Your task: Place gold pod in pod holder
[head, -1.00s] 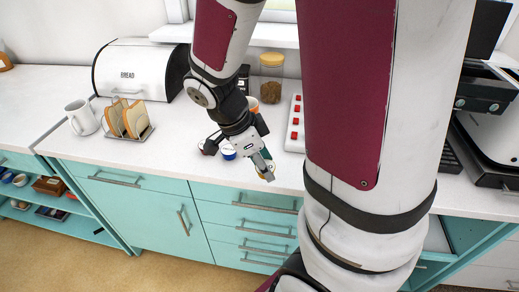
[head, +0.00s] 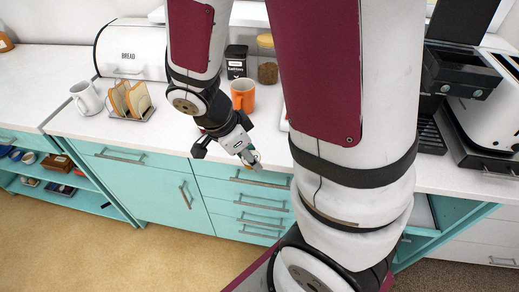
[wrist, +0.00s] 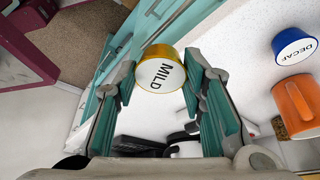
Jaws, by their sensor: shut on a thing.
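The gold pod (wrist: 160,75) has a gold rim and a white lid marked MILD. In the wrist view it sits between the fingertips of my gripper (wrist: 162,84), which is shut on it. In the head view my gripper (head: 250,160) is near the counter's front edge, with the pod barely visible at its tips. A white rack with red items, possibly the pod holder, showed in the earlier head frame; now my arm hides nearly all of it. A blue pod (wrist: 295,46) marked DECAF stands apart at the right of the wrist view.
An orange mug (head: 242,94) stands behind my gripper, in front of a dark canister (head: 236,62) and a jar (head: 267,68). A toast rack (head: 130,100), white mug (head: 87,98) and bread bin (head: 130,48) are at left. A dark machine (head: 455,75) is at right.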

